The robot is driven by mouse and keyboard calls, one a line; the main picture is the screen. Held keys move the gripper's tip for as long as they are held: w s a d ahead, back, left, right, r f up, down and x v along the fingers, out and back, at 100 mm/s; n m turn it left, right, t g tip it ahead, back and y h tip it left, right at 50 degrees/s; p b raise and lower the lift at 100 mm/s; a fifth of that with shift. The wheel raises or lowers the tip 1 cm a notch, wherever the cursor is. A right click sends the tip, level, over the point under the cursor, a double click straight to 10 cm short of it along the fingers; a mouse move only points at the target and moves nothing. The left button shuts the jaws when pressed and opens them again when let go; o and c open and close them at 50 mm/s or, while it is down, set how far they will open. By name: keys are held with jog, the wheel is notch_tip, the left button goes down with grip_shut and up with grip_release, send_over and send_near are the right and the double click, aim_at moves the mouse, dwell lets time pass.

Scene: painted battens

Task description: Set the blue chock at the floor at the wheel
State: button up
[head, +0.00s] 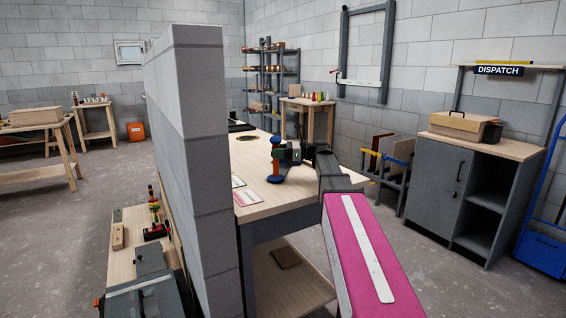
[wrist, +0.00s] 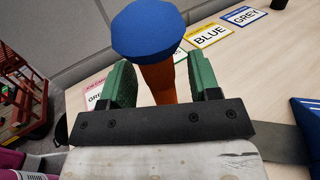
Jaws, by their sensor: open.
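My gripper (head: 278,160) is open, with its green fingers on either side of the orange stem of a blue-ended piece (head: 275,180) at the workbench. In the wrist view my gripper (wrist: 158,85) has this orange stem (wrist: 162,85) with its round blue end (wrist: 150,30) between the fingers; I cannot tell whether they touch it. A blue object (wrist: 307,120) is cut off at the right edge of the wrist view; I cannot tell whether it is the chock. No wheel is clearly identifiable in the head view.
The workbench (head: 255,205) carries label cards, including a BLUE card (wrist: 209,36) and a GREY card (wrist: 244,17). A grey block wall (head: 195,150) stands left of it. A grey cabinet (head: 430,180) and blue frame (head: 540,250) are right. Concrete floor (head: 425,270) between is clear.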

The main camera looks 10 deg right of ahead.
jog(key=shift+w+a, duration=0.15)
jog(key=shift+a, duration=1)
grip_shut()
